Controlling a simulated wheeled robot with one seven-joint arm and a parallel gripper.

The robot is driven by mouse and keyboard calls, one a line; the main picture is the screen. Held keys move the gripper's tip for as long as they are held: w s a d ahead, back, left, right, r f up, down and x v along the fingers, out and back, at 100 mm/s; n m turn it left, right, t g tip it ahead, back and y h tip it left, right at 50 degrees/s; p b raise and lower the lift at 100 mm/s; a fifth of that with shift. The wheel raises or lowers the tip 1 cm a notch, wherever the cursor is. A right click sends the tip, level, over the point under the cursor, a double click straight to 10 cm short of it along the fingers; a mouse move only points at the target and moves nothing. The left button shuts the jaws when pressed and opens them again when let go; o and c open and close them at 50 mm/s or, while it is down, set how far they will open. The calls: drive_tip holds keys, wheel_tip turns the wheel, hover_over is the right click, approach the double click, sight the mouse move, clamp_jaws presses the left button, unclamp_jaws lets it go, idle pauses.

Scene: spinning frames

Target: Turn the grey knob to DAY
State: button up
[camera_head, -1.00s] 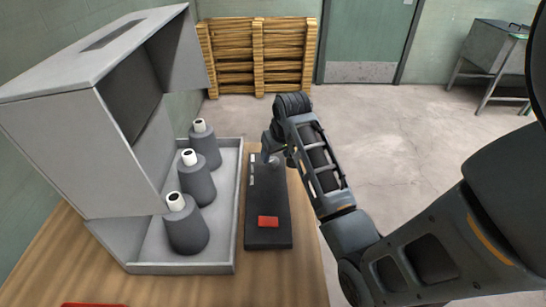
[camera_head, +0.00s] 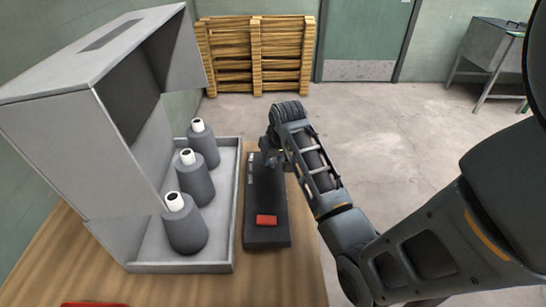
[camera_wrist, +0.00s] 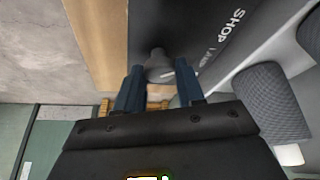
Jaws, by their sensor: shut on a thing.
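A dark control box (camera_head: 266,205) lies on the wooden table, with white lettering along its left side and a red block or switch (camera_head: 266,220) near its front end. My gripper (camera_head: 271,156) is at the far part of the box. In the wrist view, the grey knob (camera_wrist: 157,62) sits between the two dark blue fingers of my gripper (camera_wrist: 160,78), which are shut on it. A short pale line shows on the knob. The lettering beside it reads "SHOP" and a smaller word that I cannot read surely. The knob is mostly hidden in the head view.
A grey open cabinet (camera_head: 110,180) stands left of the box, with several grey spools with white tops (camera_head: 185,225) on its tray. A red object (camera_head: 95,304) is at the table's front edge. Open floor lies to the right.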

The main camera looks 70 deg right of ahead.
drive_tip(key=shift+c, duration=1.3)
drive_tip(key=shift+m, duration=0.3)
drive_tip(key=shift+w+a+m+g+h, duration=0.15)
drive_tip(key=shift+m+g+h, duration=0.2)
drive_tip(key=shift+m, duration=0.65)
drive_tip(key=m+g, duration=0.1)
drive_tip(key=m, duration=0.2)
drive_tip(key=shift+w+m+g, duration=0.1)
drive_tip(key=shift+m+g, duration=0.15)
drive_tip(key=shift+m, duration=0.05)
drive_tip(key=m+g, duration=0.1)
drive_tip(key=m, duration=0.2)
drive_tip(key=shift+w+h, duration=0.15)
drive_tip(key=shift+h, duration=0.2)
drive_tip(key=m+g, duration=0.1)
drive_tip(key=m, duration=0.3)
drive_tip(key=shift+w+m+g, duration=0.1)
drive_tip(key=shift+m+g, duration=0.2)
drive_tip(key=shift+g, duration=0.1)
